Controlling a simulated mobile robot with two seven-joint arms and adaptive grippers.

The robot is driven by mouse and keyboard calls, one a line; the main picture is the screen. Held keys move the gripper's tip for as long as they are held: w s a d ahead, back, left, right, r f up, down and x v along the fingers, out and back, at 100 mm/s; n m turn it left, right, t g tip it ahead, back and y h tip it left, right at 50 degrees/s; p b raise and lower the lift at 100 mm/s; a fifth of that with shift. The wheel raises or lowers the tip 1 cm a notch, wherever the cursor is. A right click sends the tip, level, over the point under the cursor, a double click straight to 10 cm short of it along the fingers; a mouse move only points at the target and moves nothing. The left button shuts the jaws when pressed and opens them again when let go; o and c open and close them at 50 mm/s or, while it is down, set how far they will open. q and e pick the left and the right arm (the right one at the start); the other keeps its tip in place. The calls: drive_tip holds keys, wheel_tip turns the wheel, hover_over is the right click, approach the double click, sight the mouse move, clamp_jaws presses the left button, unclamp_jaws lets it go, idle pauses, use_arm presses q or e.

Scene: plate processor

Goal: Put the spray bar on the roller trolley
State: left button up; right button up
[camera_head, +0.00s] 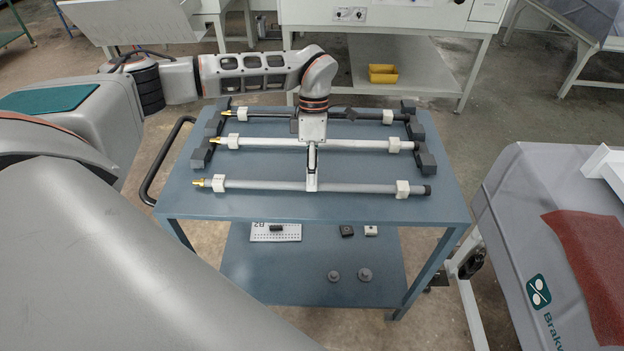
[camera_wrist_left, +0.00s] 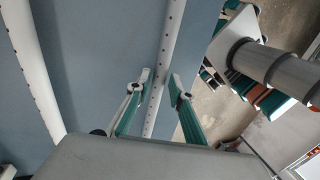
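A grey spray bar (camera_head: 270,186) with a brass tip at its left end and white blocks near both ends lies along the front of a blue trolley top (camera_head: 200,206). My left gripper (camera_head: 312,180) points down at the middle of this bar. In the left wrist view a bar with a row of small holes (camera_wrist_left: 170,35) runs between the fingertips (camera_wrist_left: 159,78). The fingers stand on both sides of it with narrow gaps, so the gripper looks open. My right gripper is not in view.
A white bar (camera_head: 270,143) and a dark bar (camera_head: 355,114) lie behind, between dark end rests (camera_head: 425,160). The lower shelf (camera_head: 300,285) holds small parts. A black handle (camera_head: 150,170) is on the left. A grey covered unit (camera_head: 520,200) stands close on the right.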

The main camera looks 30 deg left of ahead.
use_arm(q)
drive_tip(key=v, duration=1.1)
drive_tip(key=shift+s, duration=0.1)
